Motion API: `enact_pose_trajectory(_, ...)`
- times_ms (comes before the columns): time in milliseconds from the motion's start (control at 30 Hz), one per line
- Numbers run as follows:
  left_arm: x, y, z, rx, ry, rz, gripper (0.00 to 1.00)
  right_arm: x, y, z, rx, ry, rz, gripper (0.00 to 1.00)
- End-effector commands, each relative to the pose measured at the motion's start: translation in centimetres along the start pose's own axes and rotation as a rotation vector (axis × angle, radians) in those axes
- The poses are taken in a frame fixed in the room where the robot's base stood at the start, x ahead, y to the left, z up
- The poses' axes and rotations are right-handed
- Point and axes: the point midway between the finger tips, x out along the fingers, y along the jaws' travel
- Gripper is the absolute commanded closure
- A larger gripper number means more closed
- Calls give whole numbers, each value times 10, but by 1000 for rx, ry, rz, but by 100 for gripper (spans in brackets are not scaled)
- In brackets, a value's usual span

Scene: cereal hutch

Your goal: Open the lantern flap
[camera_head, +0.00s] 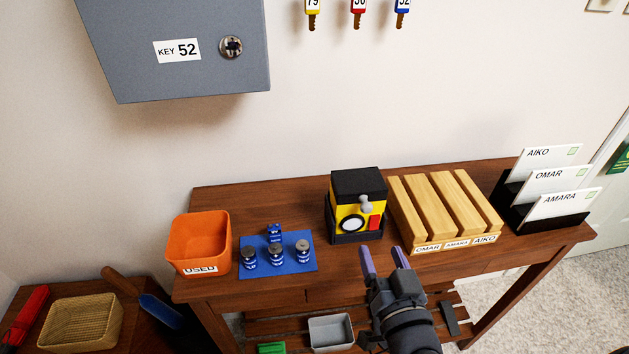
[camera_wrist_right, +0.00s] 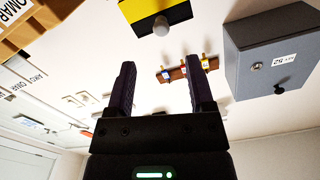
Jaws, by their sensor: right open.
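The lantern (camera_head: 357,205) is a yellow and black box with a black top, standing on the wooden hutch table. Its front carries a grey knob, a round white lens and a red patch. I cannot tell which part is the flap. My right gripper (camera_head: 384,258) is open and empty, in front of the lantern and a little to its right, apart from it. In the right wrist view the open fingers (camera_wrist_right: 158,90) show, with the lantern's yellow side and grey knob (camera_wrist_right: 160,25) beyond them. My left gripper is not in view.
A grey key cabinet (camera_head: 180,75) hangs above left.

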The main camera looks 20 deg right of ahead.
Motion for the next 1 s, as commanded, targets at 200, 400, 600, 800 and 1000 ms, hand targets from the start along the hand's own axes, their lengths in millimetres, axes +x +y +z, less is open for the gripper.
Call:
enact_pose_trajectory(200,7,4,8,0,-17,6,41,26,0,-4,3,17,0,31)
enact_pose_trajectory(400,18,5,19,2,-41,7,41,74,1,-3,3,14,0,31)
enact_pose_trajectory(600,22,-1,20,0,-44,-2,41,96,0,-4,2,11,0,31)
enact_pose_trajectory(800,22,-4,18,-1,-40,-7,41,99,0,-5,1,9,0,31)
enact_pose_trajectory(1000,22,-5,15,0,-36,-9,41,99,0,-5,2,10,0,55)
